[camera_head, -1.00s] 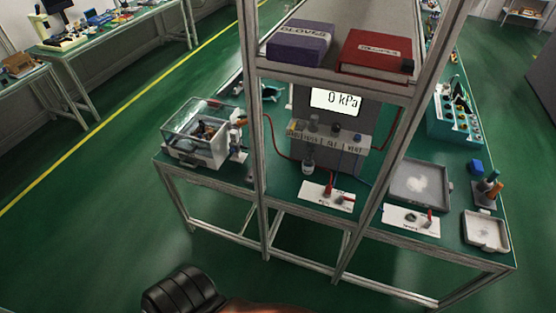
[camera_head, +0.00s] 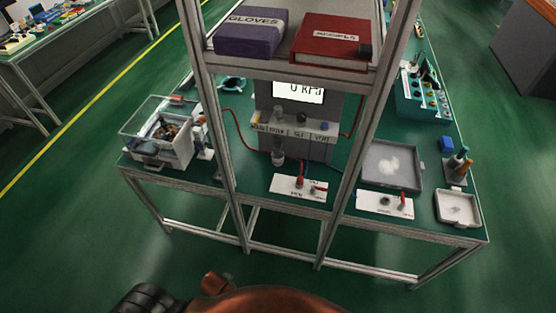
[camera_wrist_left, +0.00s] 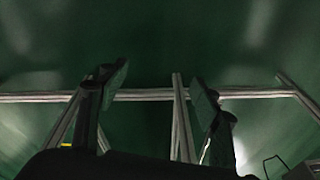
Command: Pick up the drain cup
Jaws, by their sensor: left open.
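A small clear cup (camera_head: 278,157), which looks like the drain cup, sits below the valve panel of the grey pressure unit (camera_head: 292,146), behind the frame's uprights. It is small in the head view, and I cannot tell how it is held. My left gripper (camera_wrist_left: 160,88) is open and empty in the left wrist view. Its two dark fingers are apart, with green floor and metal frame bars beyond them. The cup does not show in the wrist view. The left fingers do not show in the head view. My right gripper is not in view.
An aluminium frame upright (camera_head: 215,130) stands before the bench. Its shelf (camera_head: 290,66) carries a purple gloves box (camera_head: 250,32) and a red binder (camera_head: 331,42). White valve plates (camera_head: 300,188), a grey tray (camera_head: 391,181) and a clear-lidded box (camera_head: 157,132) stand on the bench. The floor in front is clear.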

